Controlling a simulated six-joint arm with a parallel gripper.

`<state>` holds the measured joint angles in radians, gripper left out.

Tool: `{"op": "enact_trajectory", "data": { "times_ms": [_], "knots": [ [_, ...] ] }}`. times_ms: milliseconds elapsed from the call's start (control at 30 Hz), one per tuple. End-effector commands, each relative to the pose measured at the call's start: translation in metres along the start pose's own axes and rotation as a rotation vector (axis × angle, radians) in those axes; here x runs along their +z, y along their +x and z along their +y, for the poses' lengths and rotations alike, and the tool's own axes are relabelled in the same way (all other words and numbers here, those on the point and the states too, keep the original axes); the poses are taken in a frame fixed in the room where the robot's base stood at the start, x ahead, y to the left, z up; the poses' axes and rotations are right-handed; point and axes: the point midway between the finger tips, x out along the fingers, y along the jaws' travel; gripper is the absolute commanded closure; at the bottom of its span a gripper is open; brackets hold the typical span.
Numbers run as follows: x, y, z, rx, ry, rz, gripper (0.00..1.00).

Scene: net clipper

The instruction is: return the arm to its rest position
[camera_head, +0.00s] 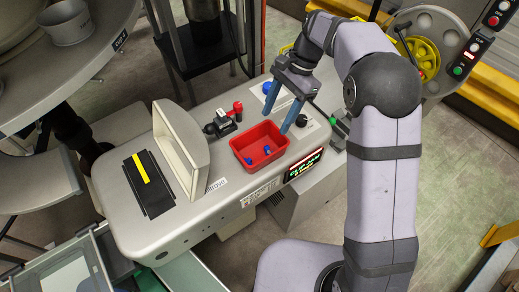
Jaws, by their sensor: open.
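My gripper (276,122) hangs from my arm, pointing down, near the far right corner of a red tray. Its two blue-grey fingers are apart, with nothing seen between them. The red tray (249,136) sits on the grey machine top, with a few small blue pieces (267,150) inside. I cannot tell whether the fingertips are above the tray or beside it. My arm comes up from the lower right and bends over at the top.
The grey machine (225,200) carries an upright cream panel (181,150), a black plate with a yellow strip (143,168), a small black-and-red device (223,122) and a lit display (304,164). A yellow wheel (421,58) stands behind my arm. Floor shows at right.

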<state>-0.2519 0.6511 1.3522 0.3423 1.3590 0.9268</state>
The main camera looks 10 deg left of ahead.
Motion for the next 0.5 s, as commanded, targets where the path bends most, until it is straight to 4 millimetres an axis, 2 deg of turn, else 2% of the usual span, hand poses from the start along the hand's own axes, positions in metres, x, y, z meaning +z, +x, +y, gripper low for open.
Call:
{"op": "enact_trajectory", "data": {
  "times_ms": [367, 500],
  "knots": [
    [0.000, 0.000, 0.001, -0.001, -0.001, 0.001, 0.47],
    [-0.005, -0.002, 0.013, -0.004, -0.031, 0.023, 0.47]
  ]
}}
